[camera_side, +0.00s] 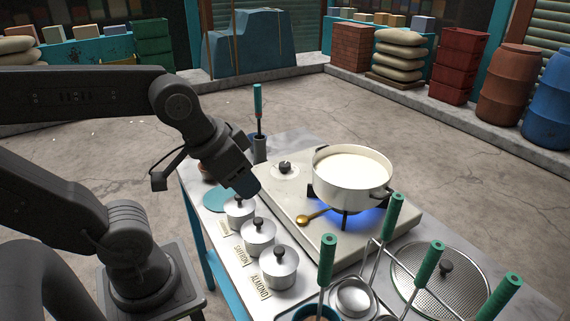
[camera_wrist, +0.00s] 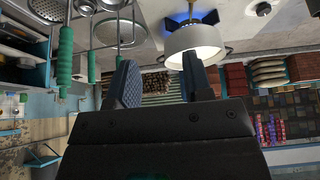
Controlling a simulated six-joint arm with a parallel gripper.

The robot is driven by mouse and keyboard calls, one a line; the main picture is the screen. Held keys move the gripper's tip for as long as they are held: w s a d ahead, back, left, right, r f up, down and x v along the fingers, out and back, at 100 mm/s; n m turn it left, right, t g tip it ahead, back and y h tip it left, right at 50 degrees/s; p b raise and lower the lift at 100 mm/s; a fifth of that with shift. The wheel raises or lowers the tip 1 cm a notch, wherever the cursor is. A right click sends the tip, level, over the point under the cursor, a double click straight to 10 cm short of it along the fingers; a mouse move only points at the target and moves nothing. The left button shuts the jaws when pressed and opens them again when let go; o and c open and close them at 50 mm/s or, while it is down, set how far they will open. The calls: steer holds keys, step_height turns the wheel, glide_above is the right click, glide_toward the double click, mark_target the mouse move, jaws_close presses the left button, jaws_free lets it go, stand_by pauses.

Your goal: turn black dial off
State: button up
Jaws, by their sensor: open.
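The black dial (camera_side: 285,167) sits on a pale round plate at the far left corner of the stove (camera_side: 290,200). It also shows near the top right of the wrist view (camera_wrist: 263,9). A white pot of milk (camera_side: 350,182) stands on the burner, with a blue flame (camera_side: 352,217) lit under it. My gripper (camera_side: 248,188) is above the table's left side, left of the dial and apart from it. In the wrist view, its two fingers are spread (camera_wrist: 160,72) with nothing between them. In the side view, its fingertips are hard to make out.
Several lidded metal jars (camera_side: 258,237) line the stove's left side, just below my gripper. Green-handled ladles (camera_side: 352,297) and a mesh strainer (camera_side: 440,275) crowd the front right.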

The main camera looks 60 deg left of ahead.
steer(key=shift+o, duration=0.8)
steer(key=shift+w+a+r, duration=0.15)
steer(key=shift+w+r, duration=0.05)
steer(key=shift+w, duration=0.05)
steer(key=shift+o, duration=1.2)
steer(key=w+a+r+n+g, duration=0.1)
steer(key=w+a+r+n, duration=0.2)
steer(key=w, duration=0.6)
steer(key=a+n, duration=0.2)
steer(key=n, duration=0.1)
steer(key=shift+w+g+y, duration=0.3)
steer(key=n+g, duration=0.4)
steer(key=n, duration=1.2)
glide_above(285, 164)
step_height(285, 164, down, 12)
steer(key=f, duration=0.1)
steer(key=shift+m, duration=0.3)
step_height(285, 164, down, 13)
steer(key=shift+a, duration=0.1)
steer(key=shift+c, duration=0.5)
steer(key=c, duration=0.8)
